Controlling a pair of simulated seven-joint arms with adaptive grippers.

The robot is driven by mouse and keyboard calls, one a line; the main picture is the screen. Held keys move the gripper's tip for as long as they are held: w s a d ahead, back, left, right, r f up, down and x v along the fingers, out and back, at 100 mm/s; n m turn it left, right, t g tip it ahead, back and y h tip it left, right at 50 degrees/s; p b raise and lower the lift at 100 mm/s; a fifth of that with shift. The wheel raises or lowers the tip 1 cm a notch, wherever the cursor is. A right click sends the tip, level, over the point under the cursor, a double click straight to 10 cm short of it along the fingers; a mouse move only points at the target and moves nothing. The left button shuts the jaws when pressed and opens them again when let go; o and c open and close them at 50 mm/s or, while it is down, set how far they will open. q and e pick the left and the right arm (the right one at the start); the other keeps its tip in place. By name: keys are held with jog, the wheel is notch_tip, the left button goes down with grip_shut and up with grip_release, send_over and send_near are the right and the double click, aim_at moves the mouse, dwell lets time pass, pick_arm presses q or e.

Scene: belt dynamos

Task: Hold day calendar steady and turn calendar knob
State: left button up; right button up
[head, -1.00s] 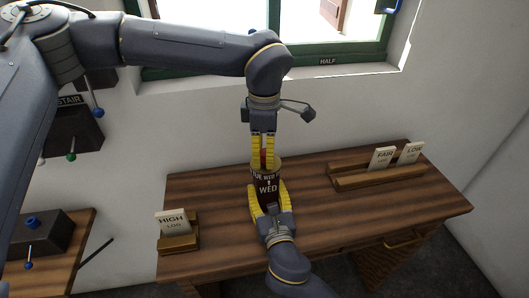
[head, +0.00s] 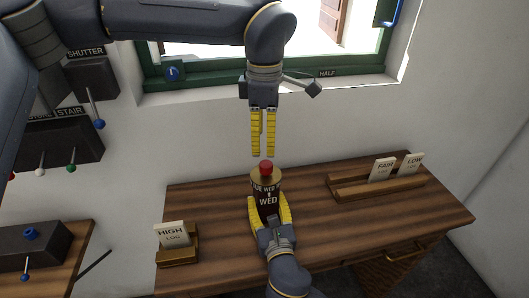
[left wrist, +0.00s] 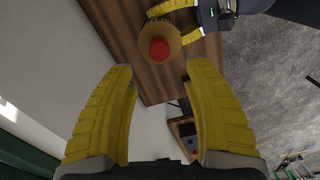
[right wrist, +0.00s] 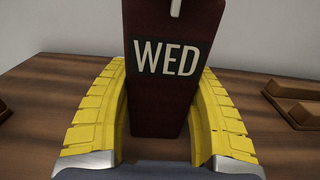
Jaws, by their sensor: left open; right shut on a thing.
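My right gripper (head: 269,208) is shut around the calendar's lower body, one yellow finger on each side. My left gripper (head: 262,152) is above the knob, pointing down, apart from it. In the left wrist view its fingers are open with nothing between them.
A HIGH LOG card (head: 172,235) stands in a holder at the desk's left. A wooden rack (head: 376,183) with FAIR and LOW cards is at the back right. A wall lever box (head: 60,145) is at left. The window sill (head: 280,87) is behind my left arm.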

aim_at(264, 164)
pick_arm(q)
jog(key=shift+r, duration=1.85)
pick_arm(e)
jog(key=shift+f, duration=0.1)
jog(key=o, duration=1.6)
